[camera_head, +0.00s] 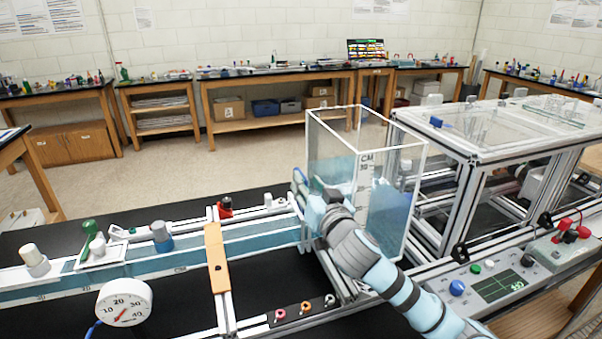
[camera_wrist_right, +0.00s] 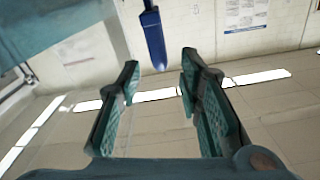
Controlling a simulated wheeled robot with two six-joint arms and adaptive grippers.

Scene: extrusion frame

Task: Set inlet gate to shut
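The clear water tank (camera_head: 362,165) stands at the right end of the long water channel (camera_head: 190,252). My right gripper (camera_head: 312,195) is at the tank's lower left, where the channel meets it. In the right wrist view my right gripper (camera_wrist_right: 160,85) has its two fingers wide apart with nothing between them. A blue flat bar (camera_wrist_right: 154,40) hangs beyond the fingertips, apart from them. I cannot tell whether it is part of the inlet gate. The gate itself is hidden or not clear behind my gripper and arm. My left gripper is not in view.
An orange crosspiece (camera_head: 216,257) spans the channel, with a round dial gauge (camera_head: 124,302) at front left. A control box (camera_head: 495,283) with knobs and a display is at right. A framed clear-topped structure (camera_head: 500,130) stands beyond the tank.

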